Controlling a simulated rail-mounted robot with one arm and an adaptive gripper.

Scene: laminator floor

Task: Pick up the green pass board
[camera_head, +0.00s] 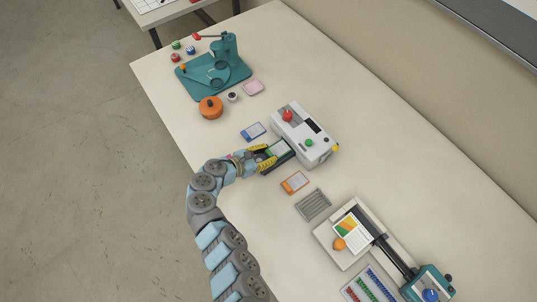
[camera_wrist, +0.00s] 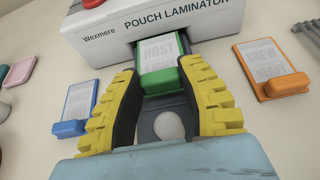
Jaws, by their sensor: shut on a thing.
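The green pass board (camera_wrist: 158,82), a small board with a green clip edge and a white card reading "HOST LIGHT", is at the front slot of the white pouch laminator (camera_wrist: 165,28). Its far end lies at the slot opening; I cannot tell how far in it reaches. My gripper (camera_wrist: 163,95) is shut on the board's green near edge, with a yellow ribbed finger on each side. In the head view my gripper (camera_head: 265,158) reaches in from the left, and the green board (camera_head: 279,150) shows between it and the laminator (camera_head: 304,134).
A blue board (camera_head: 253,131) and an orange board (camera_head: 294,182) lie flat on either side of the gripper. A grey slatted rack (camera_head: 313,205) and a paper trimmer (camera_head: 352,235) stand nearer the front. A teal press (camera_head: 225,72) stands at the back left.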

